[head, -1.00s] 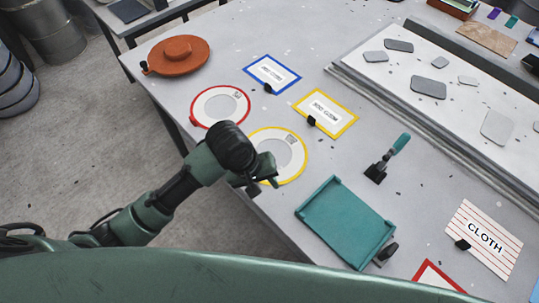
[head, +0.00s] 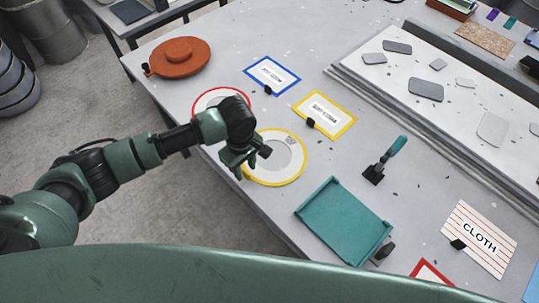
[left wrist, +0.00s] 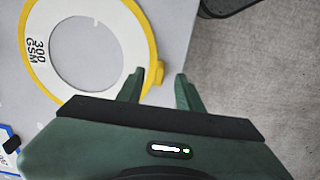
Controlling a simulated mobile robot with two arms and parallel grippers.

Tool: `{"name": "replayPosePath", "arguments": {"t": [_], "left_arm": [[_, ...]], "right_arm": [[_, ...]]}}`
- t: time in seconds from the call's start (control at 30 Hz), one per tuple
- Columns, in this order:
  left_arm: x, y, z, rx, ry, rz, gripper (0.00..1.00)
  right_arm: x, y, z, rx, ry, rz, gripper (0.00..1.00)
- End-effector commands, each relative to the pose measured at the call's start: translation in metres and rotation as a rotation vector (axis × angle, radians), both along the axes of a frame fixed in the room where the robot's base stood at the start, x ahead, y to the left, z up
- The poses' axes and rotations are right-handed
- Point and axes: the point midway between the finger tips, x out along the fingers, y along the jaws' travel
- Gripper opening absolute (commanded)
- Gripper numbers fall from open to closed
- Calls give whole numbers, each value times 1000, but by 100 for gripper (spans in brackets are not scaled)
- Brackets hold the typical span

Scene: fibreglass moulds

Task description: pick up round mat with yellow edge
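The round mat with the yellow edge (head: 297,160) lies flat on the table near its left edge. It is a pale ring with a grey middle. In the left wrist view the mat (left wrist: 133,45) shows a "300 GSM" label and a small yellow tab (left wrist: 155,73) on its rim. My left gripper (head: 245,168) is over the mat's left side and hides part of its rim. In the left wrist view my left gripper (left wrist: 158,88) is open and empty, with the tab just ahead between its two fingers. My right gripper is not in view.
A red-edged round mat (head: 208,98) lies behind my left arm. Blue-edged (head: 272,75) and yellow-edged (head: 325,113) cards lie beyond. A teal tray (head: 343,222) and a teal-handled tool (head: 385,160) are to the right. An orange disc (head: 180,57) sits at the back left.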

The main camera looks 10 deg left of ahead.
Motion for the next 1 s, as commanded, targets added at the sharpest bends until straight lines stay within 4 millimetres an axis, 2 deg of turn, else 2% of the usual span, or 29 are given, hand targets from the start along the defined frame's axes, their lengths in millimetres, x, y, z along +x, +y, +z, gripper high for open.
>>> {"name": "replayPosePath", "arguments": {"t": [0.13,0.37,0.4,0.5,0.87,1.0], "left_arm": [[0,-1,-13,-1,-1,-1,36],[0,-1,-14,-1,-2,-2,36],[0,-1,-14,-1,-2,-2,25],[0,-1,-14,-1,-2,-2,0],[0,-1,-13,-2,-2,-2,0],[1,-1,-6,-2,-3,-2,0]], "right_arm": [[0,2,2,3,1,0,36],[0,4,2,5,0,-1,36],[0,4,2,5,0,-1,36],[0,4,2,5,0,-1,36],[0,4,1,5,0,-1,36],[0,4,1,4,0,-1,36]]}}
